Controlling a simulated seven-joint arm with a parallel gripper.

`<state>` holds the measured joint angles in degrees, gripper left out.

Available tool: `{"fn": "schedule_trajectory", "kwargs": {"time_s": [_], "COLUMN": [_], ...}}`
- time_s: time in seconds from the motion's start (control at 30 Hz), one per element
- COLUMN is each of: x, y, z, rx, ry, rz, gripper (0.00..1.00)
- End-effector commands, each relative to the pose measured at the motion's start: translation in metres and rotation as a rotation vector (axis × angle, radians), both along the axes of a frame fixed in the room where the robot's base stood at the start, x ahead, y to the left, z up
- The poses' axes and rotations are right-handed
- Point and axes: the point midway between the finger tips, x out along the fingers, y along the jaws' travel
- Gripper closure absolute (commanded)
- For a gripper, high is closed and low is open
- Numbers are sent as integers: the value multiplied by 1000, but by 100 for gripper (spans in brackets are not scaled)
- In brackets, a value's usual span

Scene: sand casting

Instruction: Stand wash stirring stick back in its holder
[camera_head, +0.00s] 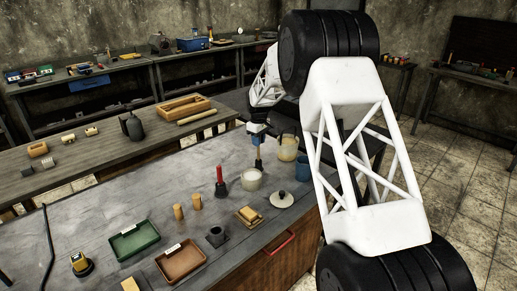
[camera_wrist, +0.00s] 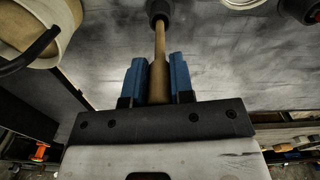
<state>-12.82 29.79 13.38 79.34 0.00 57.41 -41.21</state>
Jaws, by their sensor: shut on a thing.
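The wooden stick (camera_wrist: 159,48) stands between the blue fingers of my gripper (camera_wrist: 159,82) in the wrist view. My gripper is shut on it. Its far end meets a dark round piece (camera_wrist: 158,9); I cannot tell whether this is a holder or part of the stick. In the head view my gripper (camera_head: 258,138) is above the grey bench, with the stick (camera_head: 258,154) pointing down below it. A dark block with an opening (camera_head: 216,236) stands nearer on the bench; I cannot tell whether it is the stick's holder.
Near the stick are a white pot (camera_head: 251,180), a yellowish jar (camera_head: 288,149) and a blue container (camera_head: 301,167). A red-handled tool (camera_head: 220,175) stands to the left. A lid (camera_head: 281,199), green tray (camera_head: 134,240) and brown tray (camera_head: 181,263) lie nearer.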

Motion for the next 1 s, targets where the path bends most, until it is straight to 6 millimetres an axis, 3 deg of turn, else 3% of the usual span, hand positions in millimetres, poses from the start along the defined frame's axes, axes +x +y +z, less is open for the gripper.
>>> {"fn": "schedule_trajectory", "kwargs": {"time_s": [0.3, 0.8, 0.83, 1.0], "x": [-1, -1, 0, 0], "y": [0, 0, 0, 0], "z": [-36, -41, -41, -41], "rx": [-1, 0, 0, 0], "ry": [2, 1, 1, 1], "rz": [0, 0, 0, 0], "gripper": [100, 100, 76, 52]}}
